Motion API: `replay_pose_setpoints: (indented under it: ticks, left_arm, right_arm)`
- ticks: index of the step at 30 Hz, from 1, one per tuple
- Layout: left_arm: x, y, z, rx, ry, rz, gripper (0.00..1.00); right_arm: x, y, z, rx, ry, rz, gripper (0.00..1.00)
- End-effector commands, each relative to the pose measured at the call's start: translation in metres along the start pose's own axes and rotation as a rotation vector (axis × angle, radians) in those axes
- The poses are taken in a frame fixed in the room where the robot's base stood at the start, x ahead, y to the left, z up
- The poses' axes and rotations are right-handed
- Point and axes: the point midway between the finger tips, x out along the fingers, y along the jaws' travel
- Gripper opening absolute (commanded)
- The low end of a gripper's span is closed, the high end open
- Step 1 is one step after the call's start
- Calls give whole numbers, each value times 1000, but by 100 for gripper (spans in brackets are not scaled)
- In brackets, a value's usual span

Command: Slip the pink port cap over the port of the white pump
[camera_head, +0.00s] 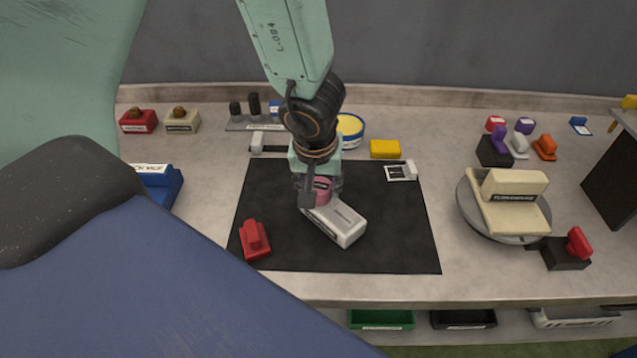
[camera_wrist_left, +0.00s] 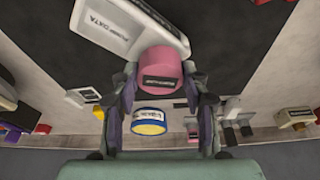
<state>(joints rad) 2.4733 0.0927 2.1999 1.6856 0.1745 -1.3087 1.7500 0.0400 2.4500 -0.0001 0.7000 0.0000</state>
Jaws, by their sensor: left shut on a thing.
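The pink port cap (camera_head: 321,184) is a short pink cylinder with a dark label band. My left gripper (camera_head: 320,192) is shut on it; the wrist view shows the cap (camera_wrist_left: 160,68) between the two fingers (camera_wrist_left: 160,95). The white pump (camera_head: 340,224) is a pale block with a label, lying slantwise on the black mat. In the wrist view the pump (camera_wrist_left: 118,28) is right beside the cap, which overlaps its end. The port is hidden, so I cannot tell whether the cap is around it. My right gripper is not in view.
The black mat (camera_head: 390,248) also bears a red clamp-like piece (camera_head: 254,240). A yellow block (camera_head: 385,149) and a blue-and-yellow round tin (camera_head: 350,129) stand behind. A round turntable (camera_head: 475,215) with a cream block (camera_head: 515,184) is at right.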

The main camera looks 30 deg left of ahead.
Motion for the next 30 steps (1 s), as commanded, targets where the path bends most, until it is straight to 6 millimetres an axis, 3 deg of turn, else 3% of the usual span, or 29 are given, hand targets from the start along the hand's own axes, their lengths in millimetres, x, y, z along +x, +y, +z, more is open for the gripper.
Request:
replay_pose_setpoints:
  ticks: [17, 18, 27, 30]
  left_arm:
    - [8, 0, 2, 1, 0, 0, 29]
    - [8, 0, 2, 1, 0, 0, 47]
    - [7, 0, 2, 1, 0, 0, 72]
    - [7, 0, 2, 1, 0, 0, 72]
  right_arm:
    - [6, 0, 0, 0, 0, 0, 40]
    - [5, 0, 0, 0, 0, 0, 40]
    - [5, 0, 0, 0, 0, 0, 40]
    - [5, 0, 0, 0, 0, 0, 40]
